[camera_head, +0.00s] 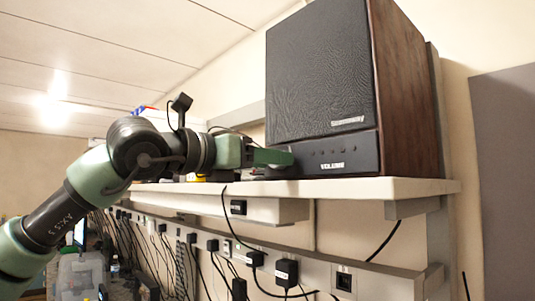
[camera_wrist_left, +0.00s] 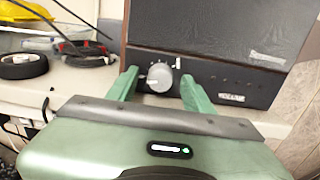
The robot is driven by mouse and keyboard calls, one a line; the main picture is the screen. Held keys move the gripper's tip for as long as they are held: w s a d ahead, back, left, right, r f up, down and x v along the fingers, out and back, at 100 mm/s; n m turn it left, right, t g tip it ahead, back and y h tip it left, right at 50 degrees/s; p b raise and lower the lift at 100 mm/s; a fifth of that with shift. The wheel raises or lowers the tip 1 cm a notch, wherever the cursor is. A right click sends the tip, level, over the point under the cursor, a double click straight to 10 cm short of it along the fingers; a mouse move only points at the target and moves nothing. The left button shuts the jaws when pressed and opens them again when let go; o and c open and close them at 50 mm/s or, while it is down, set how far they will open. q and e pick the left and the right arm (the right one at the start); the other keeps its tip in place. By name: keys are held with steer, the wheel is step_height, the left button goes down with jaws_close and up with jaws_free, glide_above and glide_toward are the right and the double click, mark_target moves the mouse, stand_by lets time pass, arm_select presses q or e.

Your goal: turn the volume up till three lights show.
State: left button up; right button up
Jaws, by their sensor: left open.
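A black speaker (camera_head: 322,75) with wooden sides stands on the shelf in the head view. Its lower panel (camera_head: 342,151) bears the word VOLUME and a row of small dots, none visibly lit. The wrist view shows the speaker (camera_wrist_left: 215,30) and a round grey volume knob (camera_wrist_left: 160,77) on its panel. My left gripper (camera_head: 288,158) reaches the panel from the left and hides the knob in the head view. In the wrist view its green fingers (camera_wrist_left: 158,79) are open, one on each side of the knob. Whether they touch it I cannot tell. My right gripper is out of view.
The pale shelf (camera_head: 390,188) carries the speaker. In the wrist view, a black wheel (camera_wrist_left: 22,66), a red and black part (camera_wrist_left: 82,50) and a yellow item (camera_wrist_left: 25,10) lie left of the speaker. Sockets and cables (camera_head: 286,272) hang below the shelf.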

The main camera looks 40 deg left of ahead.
arm_select(q)
steer(key=shift+s, duration=0.1)
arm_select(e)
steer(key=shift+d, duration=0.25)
arm_select(q)
steer(key=shift+c, duration=0.9)
jaws_close()
steer(key=shift+m, duration=0.4)
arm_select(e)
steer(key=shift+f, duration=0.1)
arm_select(q)
steer(key=shift+m+p, duration=0.35)
steer(key=shift+m, duration=7.85)
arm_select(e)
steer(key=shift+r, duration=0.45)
